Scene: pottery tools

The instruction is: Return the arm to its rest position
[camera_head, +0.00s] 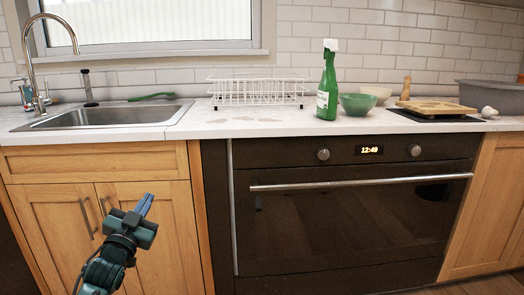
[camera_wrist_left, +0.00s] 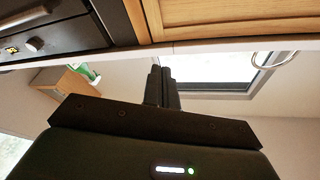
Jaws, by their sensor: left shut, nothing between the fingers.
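My left gripper (camera_head: 145,204) is in the lower left of the head view, in front of the wooden cabinet doors below the sink. Its two blue fingers are together, pointing up, with nothing between them. In the left wrist view the dark fingers (camera_wrist_left: 161,86) also stand close together and empty. My right gripper is in neither view.
The counter (camera_head: 235,122) holds a sink (camera_head: 105,117), a white dish rack (camera_head: 258,90), a green spray bottle (camera_head: 328,85), bowls (camera_head: 358,104) and a cutting board (camera_head: 436,107). A dark oven (camera_head: 350,220) is right of the gripper. Free space surrounds the gripper.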

